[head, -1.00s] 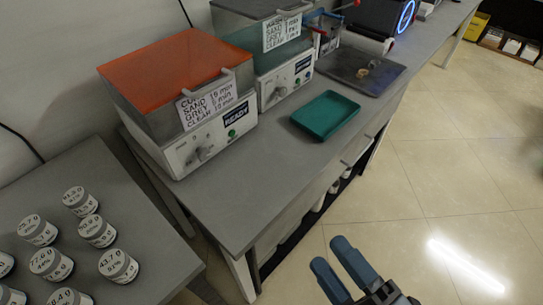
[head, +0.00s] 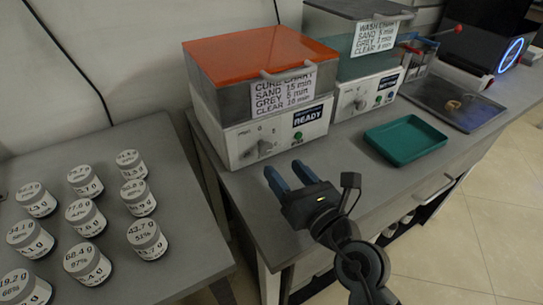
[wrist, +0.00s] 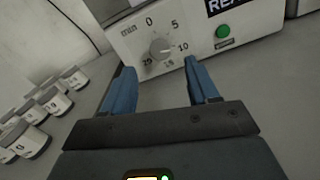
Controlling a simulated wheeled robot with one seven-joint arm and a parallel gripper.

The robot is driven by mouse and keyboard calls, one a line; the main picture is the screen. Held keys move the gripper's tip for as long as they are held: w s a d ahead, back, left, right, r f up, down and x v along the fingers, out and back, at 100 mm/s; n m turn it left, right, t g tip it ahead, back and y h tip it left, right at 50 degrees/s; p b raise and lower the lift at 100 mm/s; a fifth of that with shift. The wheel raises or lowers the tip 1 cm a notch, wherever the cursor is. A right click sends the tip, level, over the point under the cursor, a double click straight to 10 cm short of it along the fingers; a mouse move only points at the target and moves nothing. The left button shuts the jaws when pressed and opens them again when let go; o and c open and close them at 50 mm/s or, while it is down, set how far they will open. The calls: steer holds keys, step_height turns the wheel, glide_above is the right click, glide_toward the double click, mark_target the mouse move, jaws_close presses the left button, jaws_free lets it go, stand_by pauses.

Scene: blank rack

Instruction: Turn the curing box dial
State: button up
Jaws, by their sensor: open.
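The curing box (head: 213,86) has an orange lid, a cure chart label and a white front panel reading READY. Its dial (head: 264,147) is a grey knob low on that panel, beside a green button (head: 298,135). My gripper (head: 291,176) has blue fingers, open and empty, in front of the panel and below the dial. In the wrist view the dial shows beyond and between the two fingertips (wrist: 160,72), apart from them.
A wash box (head: 360,52) with its own dial stands right of the curing box. A green tray (head: 404,140) lies on the bench to the right. Several labelled jars (head: 86,217) stand on the left table. The bench in front of the curing box is clear.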

mark_target(267, 150)
steer(key=x, duration=0.6)
steer(key=shift+w+a, duration=0.2)
steer(key=shift+w, duration=0.05)
steer(key=c, duration=1)
steer(key=shift+r+m+p, duration=0.25)
steer(key=shift+m+p, duration=0.35)
steer(key=shift+p, duration=0.45)
steer(key=shift+f+m+p, duration=0.1)
steer(key=shift+m+p, duration=0.55)
steer(key=shift+m, duration=0.05)
steer(key=shift+f+m, duration=0.15)
steer(key=shift+m, duration=0.15)
steer(key=o, duration=1)
